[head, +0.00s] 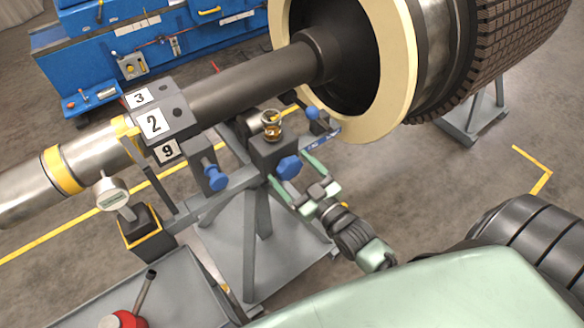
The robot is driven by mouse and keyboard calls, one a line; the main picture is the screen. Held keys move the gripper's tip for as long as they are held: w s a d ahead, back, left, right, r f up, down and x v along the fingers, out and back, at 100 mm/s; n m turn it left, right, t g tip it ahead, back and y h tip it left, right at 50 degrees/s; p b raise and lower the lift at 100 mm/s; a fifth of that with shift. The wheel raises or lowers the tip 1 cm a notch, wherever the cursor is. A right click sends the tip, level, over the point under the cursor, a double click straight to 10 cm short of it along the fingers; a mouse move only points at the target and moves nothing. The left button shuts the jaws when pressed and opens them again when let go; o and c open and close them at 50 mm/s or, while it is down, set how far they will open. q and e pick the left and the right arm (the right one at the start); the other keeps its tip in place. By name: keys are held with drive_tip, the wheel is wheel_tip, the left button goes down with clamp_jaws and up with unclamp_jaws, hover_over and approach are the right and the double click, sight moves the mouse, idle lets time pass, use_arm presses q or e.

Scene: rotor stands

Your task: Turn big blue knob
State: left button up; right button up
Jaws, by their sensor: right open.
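The big blue knob (289,167) sits on the front of a dark grey block (270,150) on the rotor stand. My right gripper (287,169) reaches up from the lower right. Its two pale green fingers are spread wide, with their tips on either side of the knob. I cannot tell whether a finger touches it. Another blue knob (214,176) is on the stand to the left, and a smaller blue knob (313,114) is behind to the right. My left gripper is not in view.
The rotor shaft (255,83) runs across above the stand (258,240). A glass oil cup (271,124) tops the block. A dial gauge (112,193) stands at left, and a grey tray (150,290) with a red object (122,320) is at lower left.

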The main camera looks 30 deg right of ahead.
drive_tip(key=shift+w, duration=0.1)
drive_tip(key=c, duration=1.4)
drive_tip(key=shift+m, duration=0.3)
drive_tip(key=m+p, duration=0.1)
drive_tip(key=m, duration=0.2)
drive_tip(key=shift+p, duration=0.3)
drive_tip(key=shift+d+m+p, duration=0.15)
drive_tip(key=shift+m+p, duration=0.2)
drive_tip(key=shift+m, duration=2.15)
